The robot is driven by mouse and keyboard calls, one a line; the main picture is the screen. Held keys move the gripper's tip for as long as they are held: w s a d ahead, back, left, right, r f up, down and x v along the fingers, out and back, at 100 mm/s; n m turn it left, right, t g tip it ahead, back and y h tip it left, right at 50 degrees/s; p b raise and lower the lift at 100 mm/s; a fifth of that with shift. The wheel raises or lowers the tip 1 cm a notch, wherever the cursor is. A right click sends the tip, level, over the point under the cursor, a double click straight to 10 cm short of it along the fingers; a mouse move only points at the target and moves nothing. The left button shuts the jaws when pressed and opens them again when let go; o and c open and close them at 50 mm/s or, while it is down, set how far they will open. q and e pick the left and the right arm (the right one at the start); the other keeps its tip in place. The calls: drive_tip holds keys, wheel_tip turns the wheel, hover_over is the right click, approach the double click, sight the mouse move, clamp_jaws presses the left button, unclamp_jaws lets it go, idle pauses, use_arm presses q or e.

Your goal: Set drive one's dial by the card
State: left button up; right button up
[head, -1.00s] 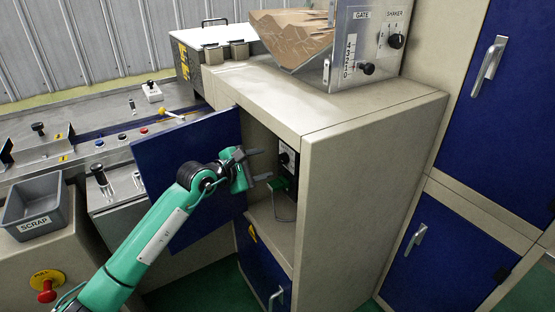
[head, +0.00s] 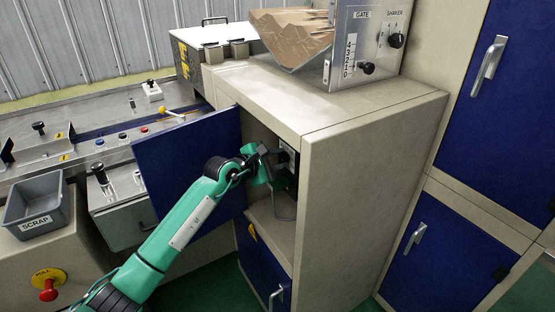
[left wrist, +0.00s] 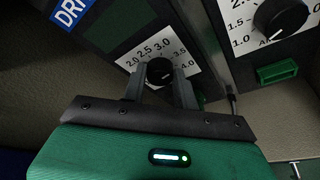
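Drive one's dial is a black knob (left wrist: 160,71) on a white scale plate with printed numbers, in the left wrist view. A blue label starting "DRI" (left wrist: 72,12) is at upper left there; the rest of it is cut off. My left gripper (left wrist: 160,88) reaches into the open cabinet, its two fingers apart on either side of the knob. Whether they touch it I cannot tell. The left gripper (head: 284,158) partly hides the dial plate in the head view. A second black dial (left wrist: 280,17) is at upper right. No card is recognizable. My right gripper is not in view.
The blue cabinet door (head: 180,150) stands open left of my gripper. The beige cabinet's side wall (head: 350,200) bounds the opening on the right. A green block (left wrist: 277,73) sits below the second dial. A grey scrap bin (head: 34,210) is at left.

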use_arm(q)
drive_tip(key=shift+c, duration=0.7)
drive_tip(key=shift+r, duration=0.1)
drive_tip(key=shift+w+a+n+g+p, duration=0.15)
drive_tip(key=shift+n+g+p, duration=0.4)
drive_tip(key=shift+n, duration=0.55)
drive_tip(key=shift+n+g+h, duration=0.45)
drive_tip(key=shift+n+h, duration=0.05)
drive_tip(key=shift+n, duration=0.5)
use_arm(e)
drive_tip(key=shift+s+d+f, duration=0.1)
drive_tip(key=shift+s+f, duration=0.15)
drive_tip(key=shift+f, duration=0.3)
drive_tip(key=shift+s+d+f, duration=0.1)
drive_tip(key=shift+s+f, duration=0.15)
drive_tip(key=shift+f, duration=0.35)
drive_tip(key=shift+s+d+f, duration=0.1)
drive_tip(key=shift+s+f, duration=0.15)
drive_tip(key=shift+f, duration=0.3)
use_arm(q)
drive_tip(key=o, duration=1)
drive_tip(key=shift+c, duration=0.2)
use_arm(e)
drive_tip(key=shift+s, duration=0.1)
